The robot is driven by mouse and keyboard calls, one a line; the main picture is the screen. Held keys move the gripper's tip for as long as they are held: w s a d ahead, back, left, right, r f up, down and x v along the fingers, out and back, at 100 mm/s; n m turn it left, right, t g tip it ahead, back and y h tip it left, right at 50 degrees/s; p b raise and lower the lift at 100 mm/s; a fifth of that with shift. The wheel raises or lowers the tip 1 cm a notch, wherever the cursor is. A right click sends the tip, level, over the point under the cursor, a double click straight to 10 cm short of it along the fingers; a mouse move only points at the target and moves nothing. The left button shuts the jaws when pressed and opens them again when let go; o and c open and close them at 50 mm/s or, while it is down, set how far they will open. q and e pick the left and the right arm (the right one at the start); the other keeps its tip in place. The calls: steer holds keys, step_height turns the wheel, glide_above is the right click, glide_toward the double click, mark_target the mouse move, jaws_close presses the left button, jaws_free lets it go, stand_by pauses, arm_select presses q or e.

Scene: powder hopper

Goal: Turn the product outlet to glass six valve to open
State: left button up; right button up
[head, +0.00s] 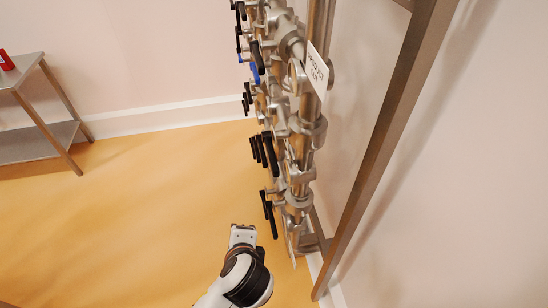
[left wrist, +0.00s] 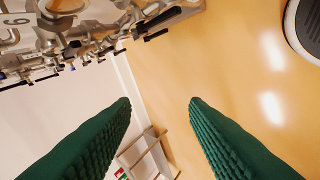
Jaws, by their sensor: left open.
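A steel pipe manifold (head: 300,130) with several valves runs down the wall in the head view. Most valve handles, such as these (head: 269,150), are black; a few are blue (head: 255,72). A white sign (head: 317,70) on it reads "PRODUCT OUT". My left gripper (head: 243,232) is low, left of the lowest black handles (head: 269,212) in the picture, and appears apart from them. In the left wrist view its green fingers (left wrist: 160,102) are spread and empty. I cannot tell which handle is glass six's.
A steel frame post (head: 385,150) stands right of the manifold, near the wall. A metal table (head: 45,130) with a red item (head: 6,60) is at the far left. The orange floor (head: 130,215) between is clear.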

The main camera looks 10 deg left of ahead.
arm_select(q)
steer(key=w+d+r+m+t+y, duration=0.1)
steer(key=w+d+r+m+t, duration=0.3)
steer(key=m, duration=0.3)
steer(key=m+t+y, duration=0.1)
steer(key=m+t, duration=0.5)
steer(key=m, duration=0.2)
glide_toward(273, 159)
steer(key=shift+g, duration=0.3)
steer(key=p+x, duration=0.3)
steer(key=x, duration=0.6)
steer(key=shift+f, duration=0.1)
steer(key=shift+w+a+f+p, duration=0.1)
steer(key=shift+w+p, duration=0.25)
steer(key=shift+w, duration=0.25)
jaws_close()
